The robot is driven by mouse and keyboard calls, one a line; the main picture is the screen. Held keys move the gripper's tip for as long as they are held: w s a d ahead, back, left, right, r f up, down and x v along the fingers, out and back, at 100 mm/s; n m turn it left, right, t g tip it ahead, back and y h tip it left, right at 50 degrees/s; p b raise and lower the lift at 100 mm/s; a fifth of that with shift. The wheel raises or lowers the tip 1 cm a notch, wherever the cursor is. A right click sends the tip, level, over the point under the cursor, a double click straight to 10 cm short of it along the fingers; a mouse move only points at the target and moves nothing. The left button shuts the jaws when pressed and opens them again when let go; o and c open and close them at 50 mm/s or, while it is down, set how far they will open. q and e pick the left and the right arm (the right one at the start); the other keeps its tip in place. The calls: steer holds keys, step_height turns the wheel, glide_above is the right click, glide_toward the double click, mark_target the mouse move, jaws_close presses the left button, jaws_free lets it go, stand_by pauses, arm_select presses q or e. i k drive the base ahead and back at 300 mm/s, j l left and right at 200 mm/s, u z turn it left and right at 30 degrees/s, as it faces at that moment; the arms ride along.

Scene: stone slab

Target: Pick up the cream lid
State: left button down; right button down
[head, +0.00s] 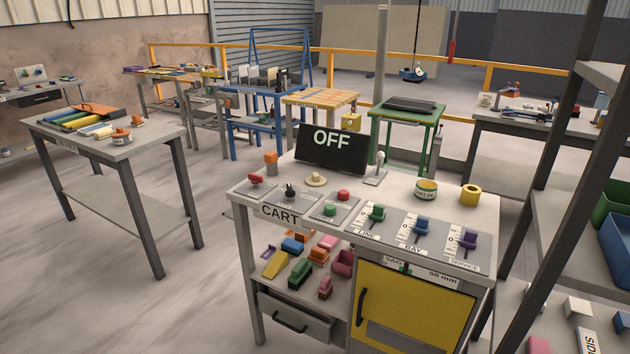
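A small round cream piece with a raised knob, which looks like the cream lid (316,179), lies on the grey top of the control cart (400,188), in front of the black OFF sign (332,150). Nothing touches it from above. A labelled can with a cream and green side (427,190) stands further right on the same top. Neither of my grippers shows in the head view.
Near the lid are a red knob (343,195), a dark lever (290,192), an orange block (271,162) and an upright pale lever (379,165). Coloured sliders (422,227) line the front right. A yellow ring (470,195) stands at right. Open floor lies left.

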mark_target(314, 180)
steer(key=z, duration=0.2)
steer(key=i+j+z, duration=0.2)
steer(key=z, duration=0.3)
steer(key=i+j+z, duration=0.15)
steer(key=j+z, duration=0.3)
